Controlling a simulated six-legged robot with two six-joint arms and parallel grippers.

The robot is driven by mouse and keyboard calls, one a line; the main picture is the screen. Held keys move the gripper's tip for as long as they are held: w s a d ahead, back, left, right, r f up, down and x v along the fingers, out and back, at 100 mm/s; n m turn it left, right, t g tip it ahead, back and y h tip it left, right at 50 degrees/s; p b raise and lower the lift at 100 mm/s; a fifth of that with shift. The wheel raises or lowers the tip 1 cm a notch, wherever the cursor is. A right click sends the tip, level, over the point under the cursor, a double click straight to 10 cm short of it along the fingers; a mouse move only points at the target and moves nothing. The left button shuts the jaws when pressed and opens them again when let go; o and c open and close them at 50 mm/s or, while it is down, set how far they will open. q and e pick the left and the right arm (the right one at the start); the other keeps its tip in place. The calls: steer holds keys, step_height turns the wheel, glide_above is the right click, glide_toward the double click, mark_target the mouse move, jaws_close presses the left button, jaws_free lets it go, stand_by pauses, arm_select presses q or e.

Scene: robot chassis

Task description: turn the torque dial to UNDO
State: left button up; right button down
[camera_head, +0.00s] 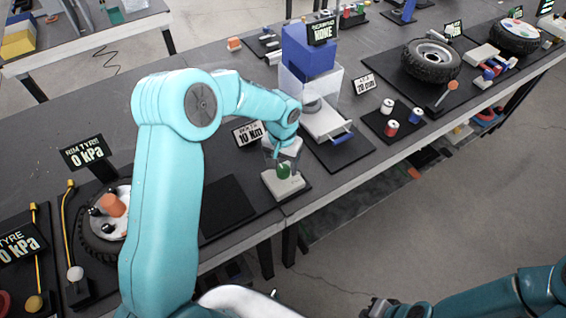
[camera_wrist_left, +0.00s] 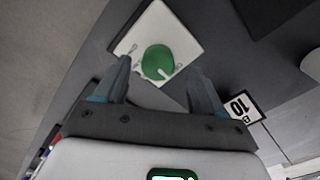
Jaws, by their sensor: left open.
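The torque dial is a round green knob (camera_head: 283,171) on a pale square base (camera_head: 291,186) near the table's front edge. The knob also shows in the left wrist view (camera_wrist_left: 157,62), with a white pointer mark toward its lower right. My left gripper (camera_head: 284,152) hangs just above the dial. In the left wrist view its two fingers (camera_wrist_left: 160,78) are apart, one toward each side of the knob, and I cannot tell whether they touch it. The label markings on the base are too small to read. My right arm (camera_head: 480,302) shows at the lower right; its jaw state is unclear.
A sign reading 10 Nm (camera_head: 249,133) stands behind the dial. A dark empty mat (camera_head: 228,205) lies left of it. A wheel (camera_head: 104,221) lies at the left.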

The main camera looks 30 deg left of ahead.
arm_select(q)
steer(key=shift+w+d+f, duration=0.1)
steer(key=shift+w+f, duration=0.05)
steer(key=shift+f, duration=0.35)
steer(key=shift+w+d+f, duration=0.1)
steer(key=shift+f, duration=0.4)
steer(key=shift+s+a+r, duration=0.1)
steer(key=shift+s+a, duration=0.05)
steer(key=shift+s, duration=0.05)
steer(key=shift+w, duration=0.2)
steer(key=c, duration=1)
steer(key=shift+c, duration=0.2)
steer(key=m+b, duration=0.2)
steer(key=m, duration=0.1)
steer(key=shift+m+b, duration=0.5)
steer(key=shift+m, duration=1.3)
